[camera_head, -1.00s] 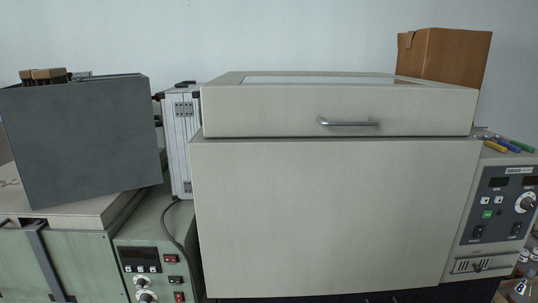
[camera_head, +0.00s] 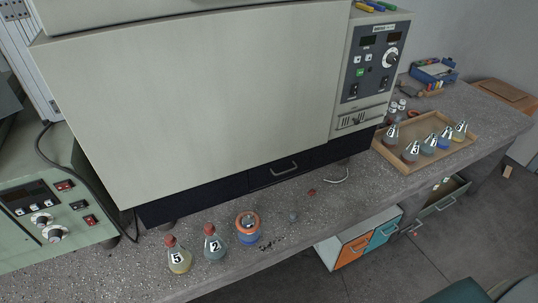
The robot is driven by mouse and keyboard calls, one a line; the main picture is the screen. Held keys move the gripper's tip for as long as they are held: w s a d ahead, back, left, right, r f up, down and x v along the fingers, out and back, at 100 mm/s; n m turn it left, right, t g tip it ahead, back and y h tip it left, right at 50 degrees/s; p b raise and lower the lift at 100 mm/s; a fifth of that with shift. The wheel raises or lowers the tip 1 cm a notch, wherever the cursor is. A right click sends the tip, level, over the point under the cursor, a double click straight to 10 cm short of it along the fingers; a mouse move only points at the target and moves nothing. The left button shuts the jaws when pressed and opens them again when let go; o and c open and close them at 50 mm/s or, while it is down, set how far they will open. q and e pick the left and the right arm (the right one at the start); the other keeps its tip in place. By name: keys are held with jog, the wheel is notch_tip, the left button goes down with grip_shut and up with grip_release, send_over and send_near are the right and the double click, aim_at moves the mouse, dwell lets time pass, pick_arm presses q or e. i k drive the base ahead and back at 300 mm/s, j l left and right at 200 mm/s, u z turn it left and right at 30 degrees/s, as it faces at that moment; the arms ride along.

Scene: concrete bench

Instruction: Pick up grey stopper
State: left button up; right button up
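A small grey stopper (camera_head: 293,216) lies on the concrete bench (camera_head: 340,205), right of the flasks and in front of the large beige oven-like machine. A small red piece (camera_head: 311,192), too small to identify surely, lies behind it to the right. Left of the grey stopper stands a rounded vessel (camera_head: 248,229) with an orange top and blue lower part. Farther left are flask 2 (camera_head: 215,248) and flask 5 (camera_head: 179,261), both with red tops. Neither of my grippers is in view.
The large beige machine (camera_head: 190,90) walls off the bench's back. Dark bits lie in front of the orange-topped vessel. A wooden tray (camera_head: 388,155) holds several numbered flasks at the right. The bench right of the grey stopper is mostly clear. An orange-and-blue drawer unit (camera_head: 352,250) stands below.

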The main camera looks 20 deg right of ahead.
aim_at(294, 216)
jog(key=i+l+z, duration=0.15)
jog(key=z, duration=0.7)
jog(key=i+l+u, duration=0.1)
jog(key=l+u, duration=0.15)
jog(key=u, duration=0.2)
jog(key=l+u, duration=0.25)
jog(key=u, duration=0.15)
jog(key=l+u, duration=0.3)
jog(key=u, duration=0.15)
jog(key=i, duration=0.05)
